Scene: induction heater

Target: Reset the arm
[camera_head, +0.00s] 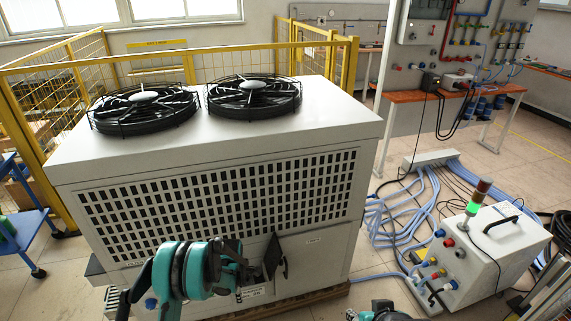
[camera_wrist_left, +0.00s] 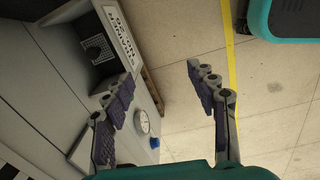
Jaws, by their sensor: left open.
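My left arm (camera_head: 200,269), teal and black, reaches across the front of the big white heater unit (camera_head: 330,210). Its fingers cannot be made out clearly in the head view. In the left wrist view, my left gripper (camera_wrist_left: 160,80) is open, its two dark padded fingers wide apart with nothing between them. A dark recess with a small panel (camera_wrist_left: 97,46) lies beyond the left finger. A small round gauge (camera_wrist_left: 142,121) and a blue knob (camera_wrist_left: 154,143) show between the fingers. A teal part at the bottom edge of the head view may be my right arm; no right gripper shows.
Two black fans (camera_head: 145,107) top the unit. A yellow fence (camera_head: 90,65) stands behind it. To the right are a white control box (camera_head: 490,255) with a green-lit signal lamp, blue hoses (camera_head: 415,205) on the floor and an orange bench (camera_head: 425,96). A blue cart (camera_head: 22,235) stands left.

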